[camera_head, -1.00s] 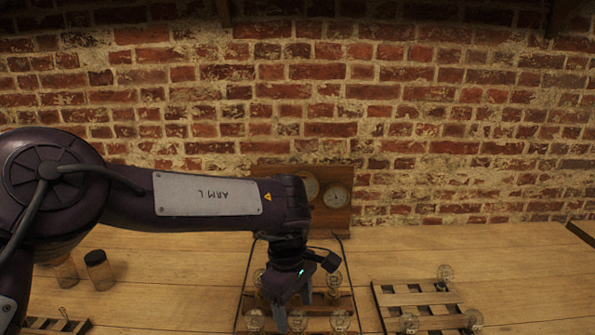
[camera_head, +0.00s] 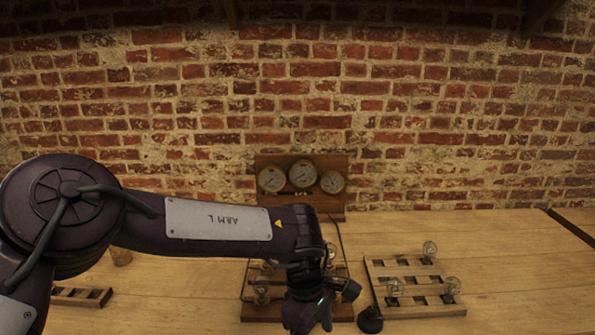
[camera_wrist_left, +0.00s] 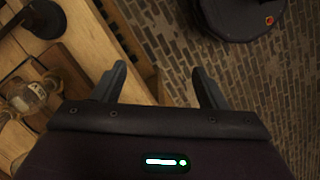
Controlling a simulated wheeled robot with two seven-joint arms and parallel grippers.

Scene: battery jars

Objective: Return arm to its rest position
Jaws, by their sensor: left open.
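My left arm reaches in from the left in the head view, its forearm passing in front of the table. My left gripper (camera_head: 312,318) hangs low at the bottom centre, in front of the middle rack (camera_head: 338,311). In the left wrist view, the two fingers of my left gripper (camera_wrist_left: 163,84) are spread apart with nothing between them. They point past the table's edge over a brick-patterned floor. The arm hides much of the middle rack and its glass bulbs (camera_head: 261,291). My right gripper is not in view.
A rack with glass bulbs (camera_head: 412,266) lies to the right. A dark round-based object (camera_head: 370,320) stands between the racks. A gauge board (camera_head: 300,205) stands against the brick wall. A small wooden rack (camera_head: 81,297) lies at left. The table's far right is clear.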

